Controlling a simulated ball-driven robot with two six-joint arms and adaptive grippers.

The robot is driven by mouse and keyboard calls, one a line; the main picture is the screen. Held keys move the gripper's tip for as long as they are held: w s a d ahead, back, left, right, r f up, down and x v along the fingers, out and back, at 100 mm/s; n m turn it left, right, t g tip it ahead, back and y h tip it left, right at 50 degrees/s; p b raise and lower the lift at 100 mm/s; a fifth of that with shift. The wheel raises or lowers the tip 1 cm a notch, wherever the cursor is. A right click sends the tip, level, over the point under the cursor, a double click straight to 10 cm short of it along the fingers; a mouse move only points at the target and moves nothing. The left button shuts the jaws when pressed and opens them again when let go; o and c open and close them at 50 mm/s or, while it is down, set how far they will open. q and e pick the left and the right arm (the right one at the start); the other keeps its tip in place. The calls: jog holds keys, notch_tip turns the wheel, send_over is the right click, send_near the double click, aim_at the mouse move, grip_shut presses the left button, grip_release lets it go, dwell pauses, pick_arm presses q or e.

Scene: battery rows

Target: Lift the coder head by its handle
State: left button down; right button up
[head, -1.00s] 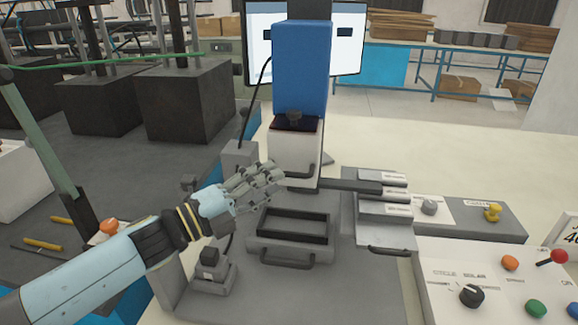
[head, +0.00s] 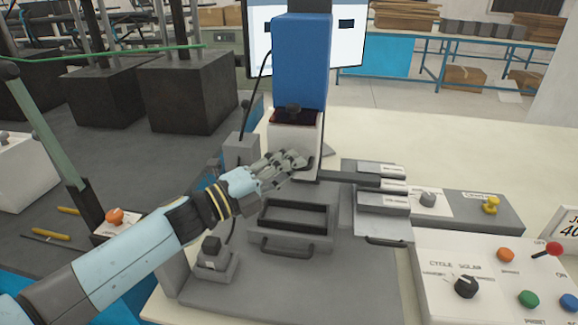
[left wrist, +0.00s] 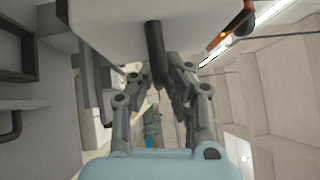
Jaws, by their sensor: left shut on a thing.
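The coder head (head: 293,135) is a white block with a dark top edge, below a tall blue housing (head: 302,62). Its dark handle is on the lower front, mostly hidden by my fingers in the head view. In the left wrist view the handle (left wrist: 154,48) is a dark bar across the pale underside of the head (left wrist: 110,18), running down between the fingers. My left gripper (head: 298,163) is at the handle, shut on it; it also shows in the left wrist view (left wrist: 178,88). My right gripper is not in view.
Below the head is a grey fixture with a dark rectangular frame (head: 292,229) and a front handle. Grey slides (head: 382,200) stand to the right. A control box (head: 500,270) with coloured buttons is at the lower right. A small dark-topped block (head: 212,246) stands at the left.

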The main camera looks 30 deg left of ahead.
aim_at(311, 138)
pick_arm(q)
notch_tip(311, 138, up, 4)
jog(key=p, duration=0.3)
jog(key=shift+r, duration=0.1)
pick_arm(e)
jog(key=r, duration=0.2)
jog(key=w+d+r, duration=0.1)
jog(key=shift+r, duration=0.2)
pick_arm(q)
jog(key=c, duration=1.4)
grip_release()
jog(key=shift+a+f, duration=0.15)
jog(key=shift+f, duration=0.05)
